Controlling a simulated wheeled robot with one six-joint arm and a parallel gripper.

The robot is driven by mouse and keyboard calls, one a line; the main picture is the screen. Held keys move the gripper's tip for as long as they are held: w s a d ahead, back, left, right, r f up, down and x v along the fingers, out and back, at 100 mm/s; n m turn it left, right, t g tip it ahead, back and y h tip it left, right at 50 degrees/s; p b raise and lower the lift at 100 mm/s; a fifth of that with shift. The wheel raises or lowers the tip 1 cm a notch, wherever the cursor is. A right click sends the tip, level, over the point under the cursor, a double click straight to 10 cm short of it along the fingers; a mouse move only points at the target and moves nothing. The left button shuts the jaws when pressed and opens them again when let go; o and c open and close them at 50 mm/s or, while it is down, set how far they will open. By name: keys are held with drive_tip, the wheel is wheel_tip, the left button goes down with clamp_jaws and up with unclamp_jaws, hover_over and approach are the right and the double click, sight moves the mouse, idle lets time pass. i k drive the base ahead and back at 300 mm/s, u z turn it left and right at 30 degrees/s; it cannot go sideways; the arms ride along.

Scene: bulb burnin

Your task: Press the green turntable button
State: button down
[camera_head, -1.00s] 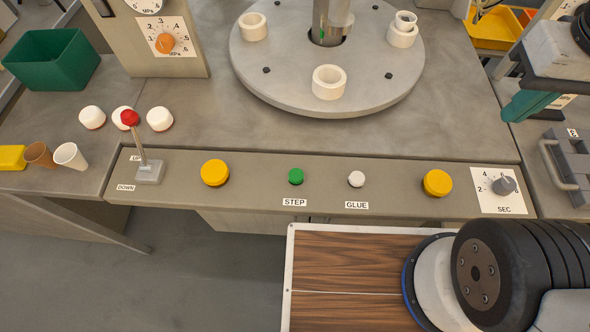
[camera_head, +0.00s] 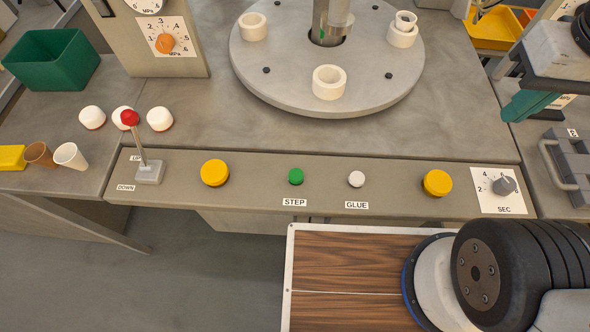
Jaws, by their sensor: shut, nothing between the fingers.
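The green button (camera_head: 296,177) is a small round cap on the sloped front panel (camera_head: 330,196), above the label STEP. It stands clear and nothing touches it. The round grey turntable (camera_head: 290,88) is behind the panel, with white rings (camera_head: 329,83) on it. My gripper (camera_head: 514,112) is at the upper right, with teal fingers below a grey body. It is shut and empty, well to the right of the green button and apart from it.
The white GLUE button (camera_head: 356,179) is just right of the green one. Yellow buttons (camera_head: 215,173) (camera_head: 437,183) flank them. A red-knobbed lever (camera_head: 140,150) stands at left and a SEC dial (camera_head: 503,185) at right. The space above the panel is free.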

sight(296, 176)
drive_tip(key=u, duration=0.05)
drive_tip(key=k, duration=0.5)
drive_tip(key=u, duration=2.1)
drive_tip(key=k, duration=0.95)
drive_tip(key=z, duration=0.95)
drive_tip(key=i, duration=0.5)
